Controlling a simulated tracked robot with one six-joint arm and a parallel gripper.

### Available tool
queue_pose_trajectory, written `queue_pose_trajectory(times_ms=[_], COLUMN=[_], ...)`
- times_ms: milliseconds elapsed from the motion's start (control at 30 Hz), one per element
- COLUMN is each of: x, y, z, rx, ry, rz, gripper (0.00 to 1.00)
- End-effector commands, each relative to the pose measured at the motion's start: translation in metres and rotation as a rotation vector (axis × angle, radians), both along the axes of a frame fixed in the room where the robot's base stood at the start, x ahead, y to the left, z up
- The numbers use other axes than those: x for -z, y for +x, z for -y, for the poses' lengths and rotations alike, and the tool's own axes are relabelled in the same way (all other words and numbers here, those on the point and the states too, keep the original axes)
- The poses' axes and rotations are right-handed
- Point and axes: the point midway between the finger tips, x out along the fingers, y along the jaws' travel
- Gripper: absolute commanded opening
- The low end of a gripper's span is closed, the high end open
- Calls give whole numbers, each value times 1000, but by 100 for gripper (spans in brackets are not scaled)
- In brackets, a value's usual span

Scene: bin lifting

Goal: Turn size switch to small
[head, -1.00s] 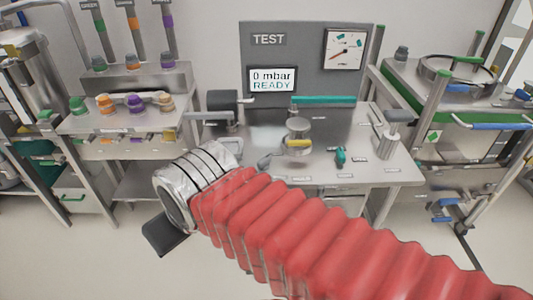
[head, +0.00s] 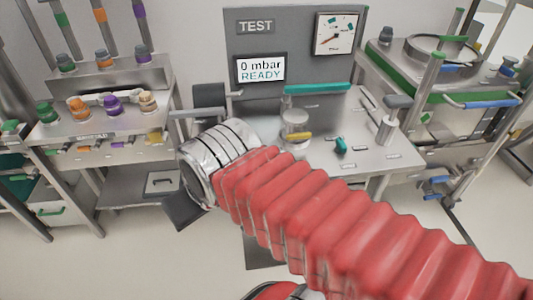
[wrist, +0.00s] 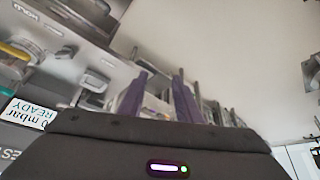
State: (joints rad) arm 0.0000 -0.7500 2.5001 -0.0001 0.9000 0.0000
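A small teal knob (head: 340,145) sits on the grey test bench, right of a round metal fixture (head: 295,128) with a yellow handle. It may be the size switch, but the labels are too small to read. My gripper (head: 183,212) is a dark shape beyond the metal cuff of my red-sleeved arm, left of the bench and apart from the knob. In the wrist view, two purplish fingers (wrist: 157,98) stand apart above a dark body with nothing seen between them. The knob cannot be made out there.
A test panel (head: 290,30) reads "0 mbar READY" beside a dial. A teal bar (head: 317,88) crosses the bench's back. A rack with coloured knobs (head: 112,106) stands left. A green-edged metal station (head: 440,85) stands right. Open floor lies in front.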

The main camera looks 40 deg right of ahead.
Motion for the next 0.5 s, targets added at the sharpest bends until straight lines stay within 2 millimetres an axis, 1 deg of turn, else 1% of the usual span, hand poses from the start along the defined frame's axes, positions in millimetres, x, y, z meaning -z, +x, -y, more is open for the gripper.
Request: queue_pose_trajectory(times_ms=[67, 267, 333, 500], x=[0, -2, -2, -5], y=[0, 4, 9, 29], z=[0, 4, 8, 32], rx=[0, -1, -3, -15], ry=[0, -3, -6, -19], rz=[0, -6, -16, -50], gripper=[31, 45, 50, 62])
